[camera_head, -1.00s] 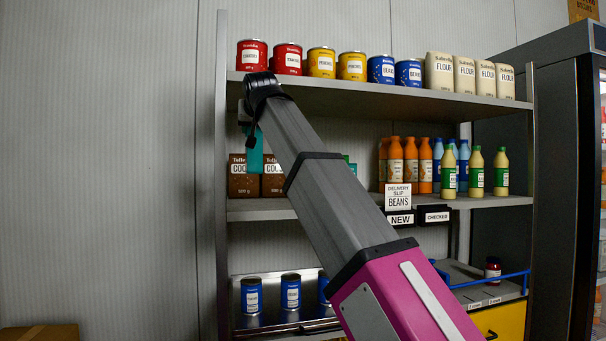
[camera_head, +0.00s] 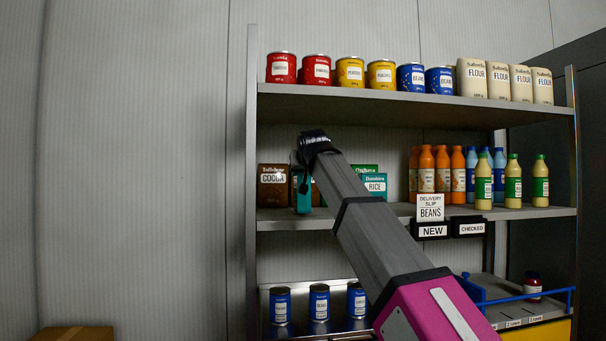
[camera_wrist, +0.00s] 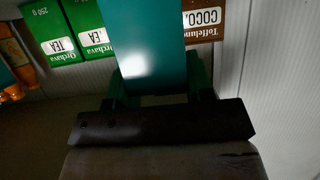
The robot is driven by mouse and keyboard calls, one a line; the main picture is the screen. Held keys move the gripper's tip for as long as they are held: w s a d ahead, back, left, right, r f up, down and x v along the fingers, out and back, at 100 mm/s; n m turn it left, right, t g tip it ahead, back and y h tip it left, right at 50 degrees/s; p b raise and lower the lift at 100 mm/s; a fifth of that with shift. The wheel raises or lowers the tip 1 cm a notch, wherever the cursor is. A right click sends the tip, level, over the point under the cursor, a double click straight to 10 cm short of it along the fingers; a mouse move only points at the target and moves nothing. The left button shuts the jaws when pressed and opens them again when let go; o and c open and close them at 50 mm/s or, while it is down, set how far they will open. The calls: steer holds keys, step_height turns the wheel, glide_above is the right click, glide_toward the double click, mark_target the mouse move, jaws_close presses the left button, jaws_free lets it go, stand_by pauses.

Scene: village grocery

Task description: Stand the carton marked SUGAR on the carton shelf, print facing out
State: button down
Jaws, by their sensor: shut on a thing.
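My gripper (camera_wrist: 157,88) is shut on a teal carton (camera_wrist: 145,40), which hangs down between the fingers. In the head view the teal carton (camera_head: 302,192) is at the middle shelf (camera_head: 310,220), just right of a brown COCOA carton (camera_head: 272,186) and overlapping a second brown carton behind it. No print shows on the held carton's visible faces, so I cannot read SUGAR. I cannot tell whether its base touches the shelf. A teal RICE carton (camera_head: 376,186) and a green carton (camera_head: 365,168) stand farther right, partly behind my arm.
In the wrist view, green TEA cartons (camera_wrist: 48,30) and a brown COCOA carton (camera_wrist: 203,18) appear upside down beside the held carton. Orange bottles (camera_head: 427,172) stand to the right. A BEANS slip (camera_head: 430,208) is at the shelf front. Cans (camera_head: 317,70) line the shelf above.

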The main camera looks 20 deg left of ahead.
steer(key=shift+f, duration=0.55)
steer(key=c, duration=0.5)
jaws_free()
steer(key=shift+s+r, duration=0.15)
steer(key=shift+r, duration=0.05)
steer(key=v, duration=1.1)
steer(key=shift+s+d, duration=0.15)
steer(key=shift+s, duration=0.15)
steer(key=shift+r, duration=0.1)
